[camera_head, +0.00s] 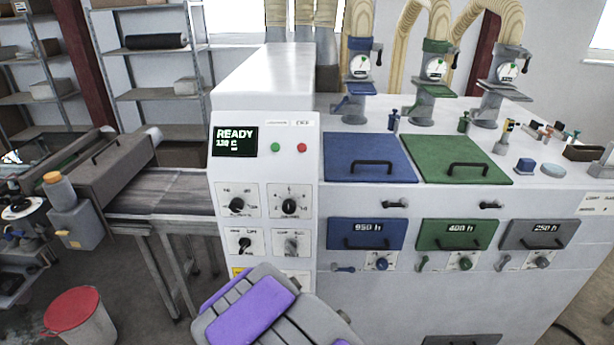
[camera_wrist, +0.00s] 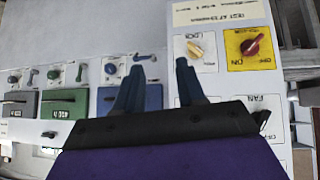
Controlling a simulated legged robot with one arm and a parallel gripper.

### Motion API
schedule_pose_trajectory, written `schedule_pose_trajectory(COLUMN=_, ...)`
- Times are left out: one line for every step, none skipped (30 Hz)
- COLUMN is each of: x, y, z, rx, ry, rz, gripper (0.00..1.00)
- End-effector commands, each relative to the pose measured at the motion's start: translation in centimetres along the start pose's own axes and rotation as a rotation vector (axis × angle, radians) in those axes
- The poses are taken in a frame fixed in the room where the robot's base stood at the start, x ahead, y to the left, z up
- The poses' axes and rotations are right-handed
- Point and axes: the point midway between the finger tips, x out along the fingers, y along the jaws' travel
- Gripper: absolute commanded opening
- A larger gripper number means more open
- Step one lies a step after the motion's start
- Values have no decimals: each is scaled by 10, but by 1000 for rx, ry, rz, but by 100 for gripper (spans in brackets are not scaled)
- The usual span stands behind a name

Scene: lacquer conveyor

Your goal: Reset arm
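My arm, grey with purple panels, rises at the bottom centre of the head view in front of the white control cabinet (camera_head: 265,165). My gripper is hidden there behind the arm. In the wrist view, which is turned upside down, my gripper (camera_wrist: 159,65) has its two dark blue fingers spread apart with nothing between them. Its fingers point at the machine's lower front, beside a pale knob (camera_wrist: 195,50) and a red knob on a yellow plate (camera_wrist: 255,44). I cannot tell whether they touch the machine.
The display (camera_head: 236,141) reads READY. Knobs and switches cover the cabinet front. Blue (camera_head: 367,234) and green (camera_head: 457,235) drawers are to its right, under blue (camera_head: 368,158) and green lids (camera_head: 455,158). A conveyor (camera_head: 165,192) and red-lidded bin (camera_head: 73,308) stand left. Some floor is bare.

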Motion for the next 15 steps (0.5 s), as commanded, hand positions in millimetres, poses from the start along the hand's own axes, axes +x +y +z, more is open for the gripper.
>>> schedule_pose_trajectory(x=-4, y=3, z=0, rx=29, ry=-44, rz=-22, gripper=39)
schedule_pose_trajectory(x=-8, y=4, z=3, rx=38, ry=-78, rz=-36, gripper=39)
schedule_pose_trajectory(x=-14, y=6, z=5, rx=50, ry=-121, rz=-55, gripper=39)
schedule_pose_trajectory(x=-19, y=8, z=7, rx=56, ry=-150, rz=-69, gripper=39)
schedule_pose_trajectory(x=-24, y=10, z=10, rx=61, ry=-184, rz=-82, gripper=39)
schedule_pose_trajectory(x=-32, y=13, z=11, rx=67, ry=-220, rz=-100, gripper=39)
schedule_pose_trajectory(x=-38, y=15, z=14, rx=70, ry=-249, rz=-114, gripper=39)
schedule_pose_trajectory(x=-44, y=18, z=16, rx=73, ry=-279, rz=-126, gripper=39)
schedule_pose_trajectory(x=-53, y=21, z=18, rx=76, ry=-313, rz=-144, gripper=39)
schedule_pose_trajectory(x=-60, y=25, z=21, rx=75, ry=-342, rz=-156, gripper=39)
schedule_pose_trajectory(x=-67, y=28, z=24, rx=73, ry=-367, rz=-166, gripper=39)
schedule_pose_trajectory(x=-77, y=34, z=27, rx=70, ry=-400, rz=-181, gripper=39)
schedule_pose_trajectory(x=-85, y=38, z=30, rx=68, ry=-424, rz=-190, gripper=39)
schedule_pose_trajectory(x=-92, y=43, z=33, rx=64, ry=-449, rz=-198, gripper=39)
schedule_pose_trajectory(x=-103, y=49, z=37, rx=58, ry=-480, rz=-209, gripper=39)
